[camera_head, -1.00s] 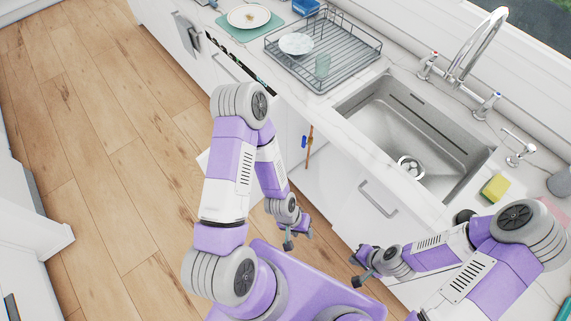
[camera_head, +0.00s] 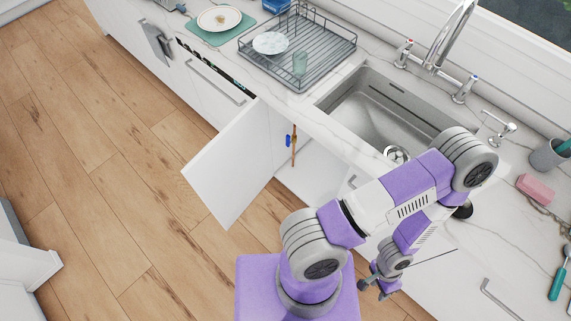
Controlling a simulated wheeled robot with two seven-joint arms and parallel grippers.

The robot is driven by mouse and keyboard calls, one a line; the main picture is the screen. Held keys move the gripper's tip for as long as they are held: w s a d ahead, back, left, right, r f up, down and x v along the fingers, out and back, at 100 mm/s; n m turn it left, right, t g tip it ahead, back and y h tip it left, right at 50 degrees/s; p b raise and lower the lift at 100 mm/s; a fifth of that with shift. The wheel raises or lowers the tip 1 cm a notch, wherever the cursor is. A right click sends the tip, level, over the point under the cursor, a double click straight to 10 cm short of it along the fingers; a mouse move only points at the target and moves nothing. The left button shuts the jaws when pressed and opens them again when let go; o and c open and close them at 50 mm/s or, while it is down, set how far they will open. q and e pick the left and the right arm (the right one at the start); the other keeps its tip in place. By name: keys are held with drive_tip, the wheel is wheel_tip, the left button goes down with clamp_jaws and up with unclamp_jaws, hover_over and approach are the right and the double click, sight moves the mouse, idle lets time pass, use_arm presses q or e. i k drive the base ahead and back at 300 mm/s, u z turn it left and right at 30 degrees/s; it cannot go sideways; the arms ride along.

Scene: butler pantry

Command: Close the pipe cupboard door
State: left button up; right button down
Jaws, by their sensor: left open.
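The white pipe cupboard door (camera_head: 235,165) stands open below the counter, swung out over the wood floor. Behind it the white cupboard interior (camera_head: 305,172) shows, with an orange-brown pipe (camera_head: 294,152) and a small blue part (camera_head: 288,140) near the door's hinge side. My left arm reaches across to the right, in front of the sink cabinet. My left gripper (camera_head: 375,288) hangs low to the right of the opening, open and empty, clear of the door. My right gripper is out of view.
The sink (camera_head: 375,110) and marble counter (camera_head: 305,112) lie above the cupboard. A dish rack (camera_head: 300,45), plate (camera_head: 219,19) and towel (camera_head: 158,42) are farther left. The wood floor (camera_head: 130,190) left of the door is clear.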

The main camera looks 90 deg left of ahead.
sight(227, 174)
drive_tip(key=z, duration=0.8)
drive_tip(key=k, duration=2.75)
drive_tip(key=u, duration=1.8)
